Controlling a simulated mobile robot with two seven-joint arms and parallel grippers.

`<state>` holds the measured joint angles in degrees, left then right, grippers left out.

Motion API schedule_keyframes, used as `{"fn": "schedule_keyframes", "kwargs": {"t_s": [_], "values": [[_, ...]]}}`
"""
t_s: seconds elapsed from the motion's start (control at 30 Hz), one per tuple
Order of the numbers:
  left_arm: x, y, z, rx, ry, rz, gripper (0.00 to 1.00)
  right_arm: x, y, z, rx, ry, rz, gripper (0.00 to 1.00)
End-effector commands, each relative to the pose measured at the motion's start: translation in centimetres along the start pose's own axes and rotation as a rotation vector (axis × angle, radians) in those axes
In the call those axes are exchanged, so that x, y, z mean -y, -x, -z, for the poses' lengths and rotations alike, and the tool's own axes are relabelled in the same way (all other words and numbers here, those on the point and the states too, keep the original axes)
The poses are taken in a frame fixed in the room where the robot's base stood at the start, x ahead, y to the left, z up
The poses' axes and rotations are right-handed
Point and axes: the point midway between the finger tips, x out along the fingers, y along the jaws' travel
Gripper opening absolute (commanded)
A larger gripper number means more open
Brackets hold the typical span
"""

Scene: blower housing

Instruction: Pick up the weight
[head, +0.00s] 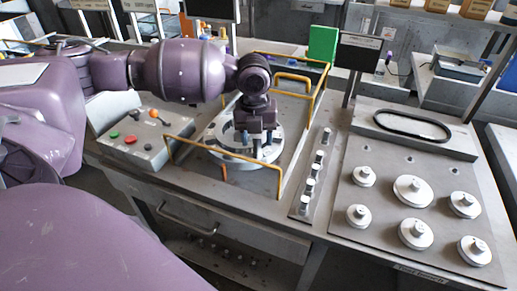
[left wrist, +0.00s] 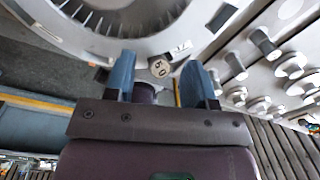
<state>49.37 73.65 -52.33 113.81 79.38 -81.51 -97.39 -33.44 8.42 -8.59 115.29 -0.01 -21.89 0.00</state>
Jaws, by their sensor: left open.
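A small round weight (left wrist: 160,68) with a dark-marked top, seemingly "50", shows in the left wrist view by the rim of the grey blower housing ring (left wrist: 88,43). My left gripper (left wrist: 159,62) is open, with one blue finger on each side of the weight in that view. I cannot tell whether the fingers touch it. In the head view my left gripper (head: 256,139) points down over the housing ring (head: 222,150), and the weight cannot be made out there. My right gripper is out of view.
Yellow rails (head: 283,90) surround the housing. A row of small cylindrical weights (head: 309,187) stands right of it. Several larger silver disc weights (head: 413,190) lie on the right panel. A control box (head: 140,138) with red and green buttons is at left. A green block (head: 322,44) stands behind.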

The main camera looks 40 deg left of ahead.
Motion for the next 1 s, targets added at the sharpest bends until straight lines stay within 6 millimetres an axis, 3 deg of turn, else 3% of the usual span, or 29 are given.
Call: {"fn": "schedule_keyframes", "kwargs": {"t_s": [0.27, 0.6, 1.0], "values": [[0.0, -0.6, 0.0, 0.000, 0.000, 0.000, 0.50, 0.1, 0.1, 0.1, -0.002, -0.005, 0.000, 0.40], [0.0, -0.6, 0.0, 0.000, 0.000, 0.000, 0.01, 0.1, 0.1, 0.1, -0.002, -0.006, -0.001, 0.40], [0.1, 0.4, 0.0, 0.003, 0.000, 0.002, 0.00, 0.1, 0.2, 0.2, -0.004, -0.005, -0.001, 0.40]]}}
